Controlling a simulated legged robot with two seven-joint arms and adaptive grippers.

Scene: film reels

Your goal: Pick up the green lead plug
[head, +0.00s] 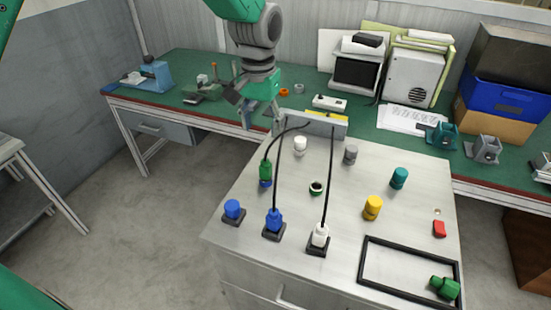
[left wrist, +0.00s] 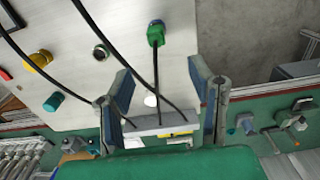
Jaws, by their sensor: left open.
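The green lead plug (head: 265,170) stands upright on the left part of the grey cabinet top, with a bit of blue at its base. A black cable runs from it to the grey block (head: 318,124) at the back edge. It also shows in the left wrist view (left wrist: 155,37), beyond and between the fingertips. My left gripper (head: 262,114) is open and empty above the back left edge of the cabinet top, behind the plug and apart from it. In the left wrist view the open gripper (left wrist: 160,84) frames the grey block and cables. My right gripper is not in view.
A blue lead plug (head: 274,219) and a white lead plug (head: 320,235) stand in front, cables rising. A blue knob (head: 233,209), a yellow knob (head: 372,207) and a black ring (head: 316,188) are nearby.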

